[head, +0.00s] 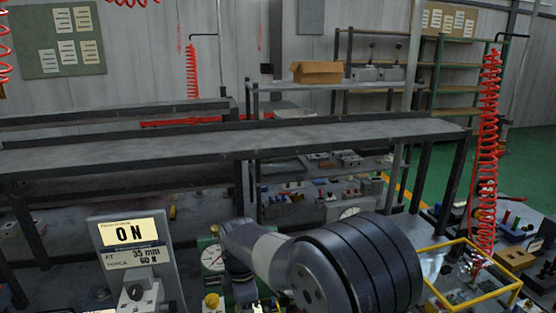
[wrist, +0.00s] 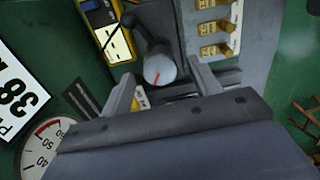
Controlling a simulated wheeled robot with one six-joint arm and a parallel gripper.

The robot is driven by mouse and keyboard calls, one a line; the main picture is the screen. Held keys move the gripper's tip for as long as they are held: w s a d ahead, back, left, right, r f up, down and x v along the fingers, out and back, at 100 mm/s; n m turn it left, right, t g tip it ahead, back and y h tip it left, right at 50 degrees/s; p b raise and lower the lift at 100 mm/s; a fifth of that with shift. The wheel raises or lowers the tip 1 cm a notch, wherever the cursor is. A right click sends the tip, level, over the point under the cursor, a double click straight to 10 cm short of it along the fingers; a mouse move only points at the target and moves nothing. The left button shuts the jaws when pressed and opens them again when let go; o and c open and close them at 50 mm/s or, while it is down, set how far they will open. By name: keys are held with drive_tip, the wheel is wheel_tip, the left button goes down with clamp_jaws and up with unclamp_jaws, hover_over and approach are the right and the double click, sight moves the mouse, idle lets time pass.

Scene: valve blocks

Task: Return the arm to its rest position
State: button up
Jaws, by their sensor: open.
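In the wrist view my gripper (wrist: 164,80) is open, with its two grey fingers apart. A grey round knob (wrist: 158,69) with a red mark shows between and just beyond the fingertips. I cannot tell how much distance separates them, and nothing is seen held. In the head view my arm (head: 320,265) reaches over the bench from the lower right toward the lower centre. The gripper end there is mostly hidden behind the arm and cut by the lower edge.
A grey panel reading 0 N (head: 130,236) stands left of my arm. A dial gauge (head: 212,258) is close beside the arm. A yellow-framed tray (head: 425,246) lies at right, below a red coiled hose (head: 487,130). A long grey shelf (head: 200,148) spans behind.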

drive_tip(key=shift+f, duration=0.5)
drive_tip(key=shift+r, duration=0.1)
